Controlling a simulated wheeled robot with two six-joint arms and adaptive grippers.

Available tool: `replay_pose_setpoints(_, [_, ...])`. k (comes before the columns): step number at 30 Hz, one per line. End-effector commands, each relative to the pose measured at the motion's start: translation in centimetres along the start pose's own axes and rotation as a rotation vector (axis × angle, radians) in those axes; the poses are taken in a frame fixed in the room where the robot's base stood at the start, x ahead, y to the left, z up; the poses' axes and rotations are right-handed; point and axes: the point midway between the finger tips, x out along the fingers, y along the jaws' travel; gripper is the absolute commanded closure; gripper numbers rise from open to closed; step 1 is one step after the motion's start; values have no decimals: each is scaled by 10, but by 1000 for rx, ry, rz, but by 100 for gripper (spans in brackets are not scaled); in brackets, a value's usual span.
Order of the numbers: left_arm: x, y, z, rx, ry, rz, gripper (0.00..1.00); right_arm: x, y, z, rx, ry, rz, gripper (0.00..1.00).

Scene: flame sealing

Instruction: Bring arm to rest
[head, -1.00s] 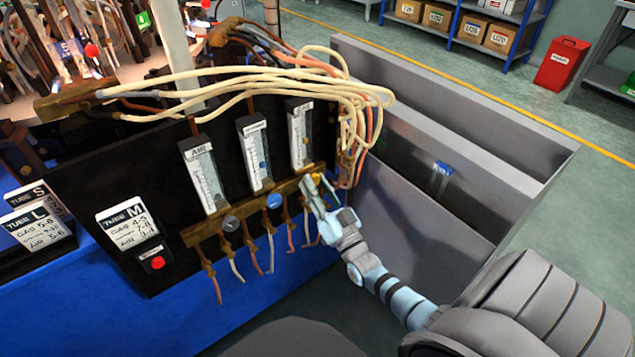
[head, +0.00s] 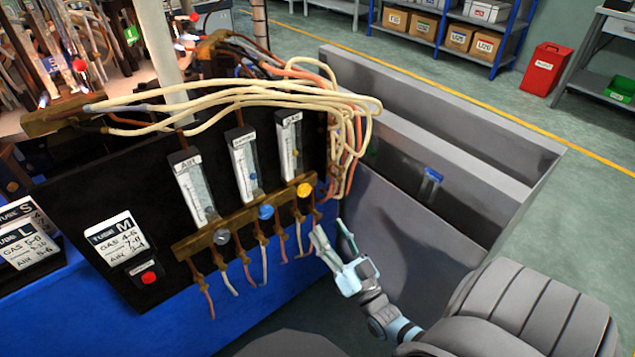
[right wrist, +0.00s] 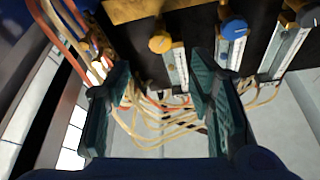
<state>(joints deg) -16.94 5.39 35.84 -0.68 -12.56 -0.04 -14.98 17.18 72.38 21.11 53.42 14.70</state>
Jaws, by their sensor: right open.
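My right gripper (head: 333,240) is open and empty in the head view, just right of and below the yellow gas knob (head: 304,190), apart from it. In the right wrist view its two fingers (right wrist: 160,105) are spread with nothing between them. The blue knob (head: 266,212) and grey knob (head: 221,237) sit on the brass manifold (head: 240,226) under three flow meters (head: 243,165). The yellow knob also shows in the right wrist view (right wrist: 160,42). My left gripper is not in view.
A grey open bin (head: 415,215) stands right of the panel, beside my right arm. Cream and orange hoses (head: 250,95) arch over the panel. A card labelled M (head: 117,241) and a red button (head: 149,278) are at the lower left. Shelves and a red bin (head: 546,69) are far back.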

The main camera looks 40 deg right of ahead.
Motion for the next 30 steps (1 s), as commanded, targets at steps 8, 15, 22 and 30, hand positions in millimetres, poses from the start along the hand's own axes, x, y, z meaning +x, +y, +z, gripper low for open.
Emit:
replay_pose_setpoints(8, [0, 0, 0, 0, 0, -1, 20, -14, 0, 0, 0, 0, 0, 51])
replay_pose_setpoints(15, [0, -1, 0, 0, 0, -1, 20, -14, 0, 0, 0, 0, 0, 51])
replay_pose_setpoints(22, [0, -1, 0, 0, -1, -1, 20, -14, 2, 13, -30, -57, 9, 51])
replay_pose_setpoints(30, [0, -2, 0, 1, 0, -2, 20, -145, 54, 181, -287, -855, 113, 51])
